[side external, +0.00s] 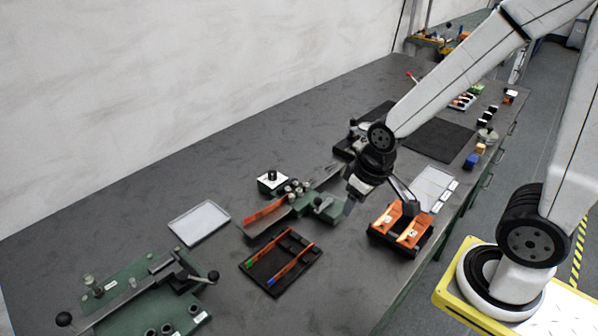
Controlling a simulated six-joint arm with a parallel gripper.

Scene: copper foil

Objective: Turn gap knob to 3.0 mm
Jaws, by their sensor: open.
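A small dark box with a white top face and a black knob (272,175) stands in mid-table, left of my gripper. It may be the gap knob; its scale is too small to read. Beside it is a green fixture (322,207) with metal rollers and a dark knob on top, with an orange copper strip (265,216) at its left end. My gripper (376,203) is open and points down, right of the green fixture and above the table. It appears empty and apart from the box. The arm hides part of the fixture behind it.
An orange-and-black holder (402,230) stands just below my gripper. A black tray (281,264) with orange strips lies in front. A pale tray (199,222) and a green lever machine (140,295) stand left. Dark mats (439,139) lie behind. Bare table lies at far left.

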